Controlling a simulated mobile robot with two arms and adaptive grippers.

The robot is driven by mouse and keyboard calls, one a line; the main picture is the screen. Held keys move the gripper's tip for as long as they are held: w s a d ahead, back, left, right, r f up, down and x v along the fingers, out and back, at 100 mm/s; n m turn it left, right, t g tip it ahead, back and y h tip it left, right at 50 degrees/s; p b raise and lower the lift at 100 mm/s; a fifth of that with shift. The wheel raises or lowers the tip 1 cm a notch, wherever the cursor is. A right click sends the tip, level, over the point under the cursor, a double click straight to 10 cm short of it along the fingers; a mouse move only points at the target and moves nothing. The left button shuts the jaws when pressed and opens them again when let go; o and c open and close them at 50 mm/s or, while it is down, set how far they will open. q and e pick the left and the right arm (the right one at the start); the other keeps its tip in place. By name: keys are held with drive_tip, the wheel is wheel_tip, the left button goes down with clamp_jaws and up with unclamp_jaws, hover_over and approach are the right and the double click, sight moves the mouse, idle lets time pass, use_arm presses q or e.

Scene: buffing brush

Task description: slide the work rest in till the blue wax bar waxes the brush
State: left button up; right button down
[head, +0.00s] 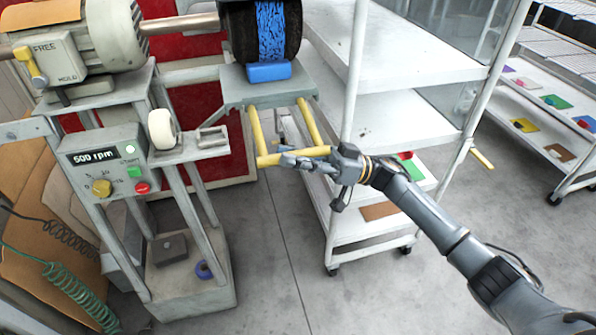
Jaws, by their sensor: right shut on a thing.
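The black brush (236,35) is at the top, with a broad blue wax streak (272,30) down its face. The blue wax bar (268,71) sits on the grey work rest (290,87), right under the brush; it appears to touch the brush's lower edge. The work rest has a yellow U-shaped handle (256,132) reaching toward me. The fingers partly cover the bar. My left gripper is not in view.
A control box (93,172) with a 500 rpm display, knob and buttons stands left of the handle, beside a white roller (162,129). A white shelf cart (395,120) stands close behind my right arm. Clear grey floor (275,250) lies below the handle.

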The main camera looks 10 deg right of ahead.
drive_tip(key=shift+w, duration=0.95)
drive_tip(key=c, duration=1.2)
unclamp_jaws()
drive_tip(key=shift+d, duration=0.1)
drive_tip(key=v, duration=1.2)
